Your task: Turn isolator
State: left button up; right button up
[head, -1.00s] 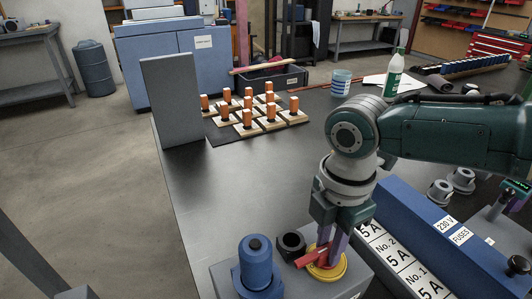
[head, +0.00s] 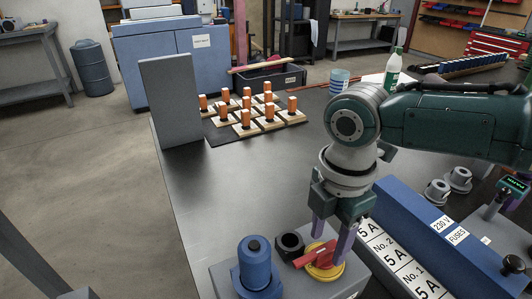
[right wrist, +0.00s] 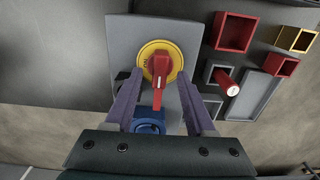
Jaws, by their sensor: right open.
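The isolator is a red handle (head: 313,256) on a round yellow plate (head: 325,271), set on a grey box at the front of the bench. The handle points left and slightly toward me in the head view. In the right wrist view the red handle (right wrist: 160,72) points straight down the picture across the yellow plate (right wrist: 147,51). My right gripper (head: 330,246) is above the isolator with its fingers spread apart. In the wrist view the fingers stand either side of the handle with clear gaps. My left gripper is not in view.
A blue cylinder (head: 256,262) and a dark nut-like part (head: 290,243) stand close left of the isolator. A blue fuse box (head: 425,225) with a labelled 5 A strip lies to the right. Orange-topped blocks (head: 243,118) stand farther back. The middle bench top (head: 230,185) is clear.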

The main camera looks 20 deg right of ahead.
aim_at(326, 248)
notch_tip(326, 248, up, 8)
jog(key=p, duration=0.2)
jog(key=shift+r, duration=0.1)
